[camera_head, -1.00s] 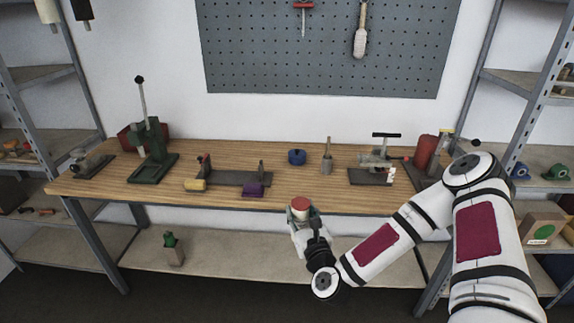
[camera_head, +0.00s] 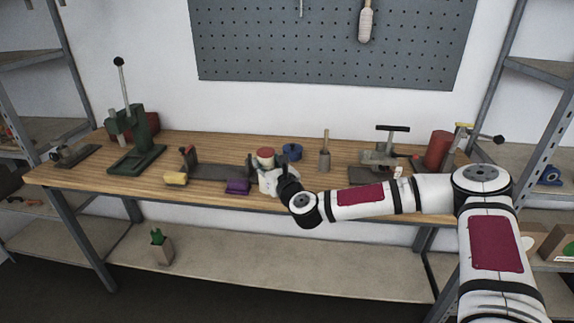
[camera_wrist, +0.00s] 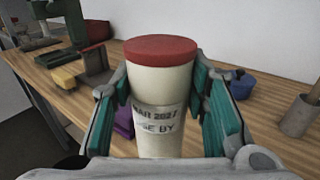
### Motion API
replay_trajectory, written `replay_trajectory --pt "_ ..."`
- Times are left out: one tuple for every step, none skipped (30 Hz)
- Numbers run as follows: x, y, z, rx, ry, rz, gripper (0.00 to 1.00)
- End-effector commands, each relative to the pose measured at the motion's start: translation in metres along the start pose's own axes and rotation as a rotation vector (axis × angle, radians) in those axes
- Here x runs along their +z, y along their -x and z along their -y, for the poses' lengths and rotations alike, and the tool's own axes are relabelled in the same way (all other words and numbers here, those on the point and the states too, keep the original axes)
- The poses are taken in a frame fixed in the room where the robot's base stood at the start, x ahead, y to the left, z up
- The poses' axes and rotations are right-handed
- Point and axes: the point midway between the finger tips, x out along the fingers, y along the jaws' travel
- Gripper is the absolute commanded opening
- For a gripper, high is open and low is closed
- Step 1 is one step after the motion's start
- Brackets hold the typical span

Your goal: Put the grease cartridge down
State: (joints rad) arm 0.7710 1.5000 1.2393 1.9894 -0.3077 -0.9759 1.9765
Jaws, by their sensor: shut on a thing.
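The grease cartridge (camera_wrist: 161,88) is a cream cylinder with a red lid and a printed label partly reading "MAR 2027" and "SE BY". It stands upright between the green-padded fingers of my gripper (camera_wrist: 162,115), which is shut on it. In the head view, the cartridge's red top (camera_head: 265,153) shows above my gripper (camera_head: 268,175), over the front middle of the wooden workbench (camera_head: 110,182). The cartridge's lower end is hidden, so I cannot tell whether it touches the bench.
A purple block (camera_head: 237,187) and a yellow block (camera_head: 176,178) lie left of my gripper. A blue pot (camera_head: 292,151) and a cup with a wooden handle (camera_head: 325,155) stand behind and right. A green press (camera_head: 140,145) stands at left. Bare wood shows between the press and yellow block.

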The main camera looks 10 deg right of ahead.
Motion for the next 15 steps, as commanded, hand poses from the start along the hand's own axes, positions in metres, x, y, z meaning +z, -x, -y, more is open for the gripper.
replay_trajectory --pt "0.0 0.0 0.015 -0.006 0.003 0.002 0.02" --pt "0.0 -0.001 0.022 -0.006 0.003 0.002 0.02" --pt "-0.001 -0.001 0.032 -0.005 0.002 0.002 0.02" --pt "-0.002 -0.001 0.04 -0.006 0.003 0.002 0.02" --pt "-0.003 -0.002 0.047 -0.006 0.002 0.002 0.02" --pt "-0.004 -0.002 0.056 -0.005 0.003 0.002 0.02" --pt "-0.005 -0.002 0.064 -0.007 0.003 0.001 0.02" --pt "-0.005 -0.003 0.07 -0.005 0.003 0.002 0.02" --pt "-0.006 -0.003 0.079 -0.005 0.002 0.001 0.02" --pt "-0.007 -0.003 0.085 -0.005 0.002 0.001 0.02" --pt "-0.007 -0.003 0.09 -0.005 0.003 0.001 0.02" --pt "-0.008 -0.004 0.096 -0.003 0.001 0.001 0.02" --pt "-0.008 -0.004 0.1 -0.003 0.002 0.003 0.02" --pt "-0.009 -0.004 0.103 -0.002 0.001 0.002 0.02" --pt "-0.009 -0.004 0.106 -0.001 0.0 0.001 0.02"
